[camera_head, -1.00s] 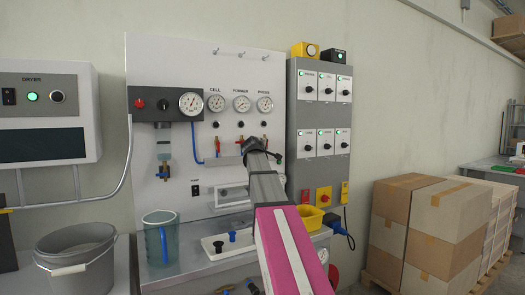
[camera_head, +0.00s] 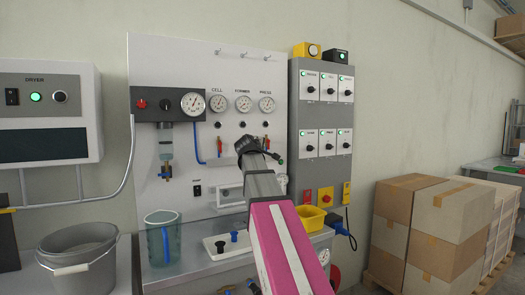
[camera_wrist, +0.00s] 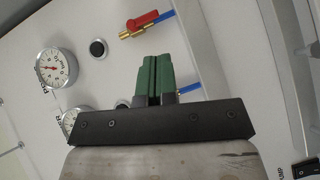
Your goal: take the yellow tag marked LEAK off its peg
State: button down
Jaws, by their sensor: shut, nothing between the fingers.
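I cannot make out a yellow tag marked LEAK in either view. Three small pegs (camera_head: 243,54) at the top of the white panel look bare in the head view. My gripper shows in the wrist view as two green fingers (camera_wrist: 155,80) pressed together, with nothing between them. They are in front of the white panel, below a red-handled valve (camera_wrist: 140,24).
Pressure gauges (camera_head: 243,103) and a regulator (camera_head: 192,104) stick out from the panel. A grey switch cabinet (camera_head: 318,115) stands close on the right. Below are a clear jug (camera_head: 161,240), a yellow bin (camera_head: 311,218) and a white tray (camera_head: 218,254). Cartons (camera_head: 440,225) stand at far right.

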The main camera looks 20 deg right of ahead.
aim_at(346, 200)
jog(key=z, duration=1.3)
jog(key=i+l+z, duration=0.4)
jog(key=i+l, duration=1.15)
